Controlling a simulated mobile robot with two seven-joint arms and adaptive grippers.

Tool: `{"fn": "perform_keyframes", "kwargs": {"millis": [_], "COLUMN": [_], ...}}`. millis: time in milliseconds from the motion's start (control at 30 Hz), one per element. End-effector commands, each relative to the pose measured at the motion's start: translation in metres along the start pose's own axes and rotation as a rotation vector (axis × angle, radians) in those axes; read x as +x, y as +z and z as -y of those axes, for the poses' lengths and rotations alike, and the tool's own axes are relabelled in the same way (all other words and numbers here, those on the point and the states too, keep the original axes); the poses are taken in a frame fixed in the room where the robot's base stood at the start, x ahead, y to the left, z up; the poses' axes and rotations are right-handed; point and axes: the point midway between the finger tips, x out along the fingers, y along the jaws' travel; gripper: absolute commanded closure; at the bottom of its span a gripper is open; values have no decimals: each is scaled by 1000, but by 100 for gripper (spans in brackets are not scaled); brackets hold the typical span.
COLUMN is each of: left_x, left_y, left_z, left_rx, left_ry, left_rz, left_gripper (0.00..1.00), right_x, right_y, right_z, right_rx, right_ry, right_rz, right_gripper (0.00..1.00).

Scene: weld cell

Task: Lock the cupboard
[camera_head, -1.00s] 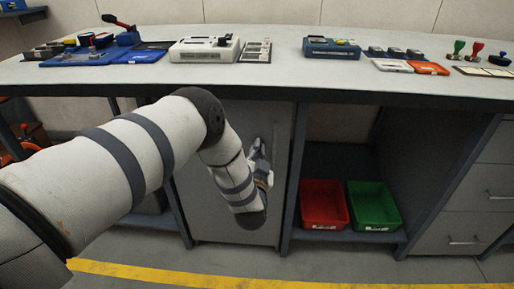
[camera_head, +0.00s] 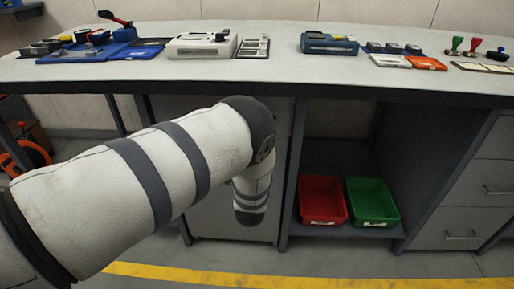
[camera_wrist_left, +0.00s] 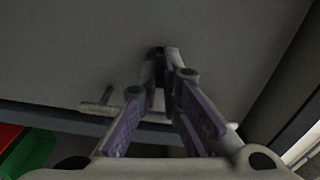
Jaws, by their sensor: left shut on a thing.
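The cupboard is under the bench, and its grey door (camera_head: 215,215) is partly covered by my left arm in the head view. The door also fills much of the left wrist view (camera_wrist_left: 75,45) and looks closed. My left gripper (camera_wrist_left: 162,62) is at the door, its fingertips closed on a small dark thing (camera_wrist_left: 159,82). I cannot tell for sure whether this is a key. A light metal bar handle (camera_wrist_left: 100,104) runs behind the fingers, apart from the fingertips. In the head view my arm hides the left gripper, handle and lock. My right gripper is not in view.
A red bin (camera_head: 321,203) and a green bin (camera_head: 372,204) sit on the open shelf right of the cupboard. Grey drawers (camera_head: 470,205) stand farther right. The bench top (camera_head: 280,50) above carries several tools and trays.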

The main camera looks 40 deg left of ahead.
Motion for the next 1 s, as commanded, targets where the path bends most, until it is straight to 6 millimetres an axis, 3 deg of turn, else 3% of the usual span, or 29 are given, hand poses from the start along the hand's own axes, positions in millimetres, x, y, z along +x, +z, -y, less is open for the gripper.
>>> {"fn": "perform_keyframes", "kwargs": {"millis": [400, 933, 1000], "left_x": [0, 0, 0], "left_y": [1, 2, 2], "left_z": [-1, -1, -1], "left_rx": [165, 185, 185], "left_ry": [1, 1, 1], "left_rz": [2, 3, 3], "left_gripper": [100, 100, 83], "right_x": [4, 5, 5], "right_y": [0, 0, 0], "right_z": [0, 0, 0], "right_rx": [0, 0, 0], "right_ry": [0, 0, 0], "right_rz": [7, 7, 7], "right_gripper": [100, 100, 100]}}
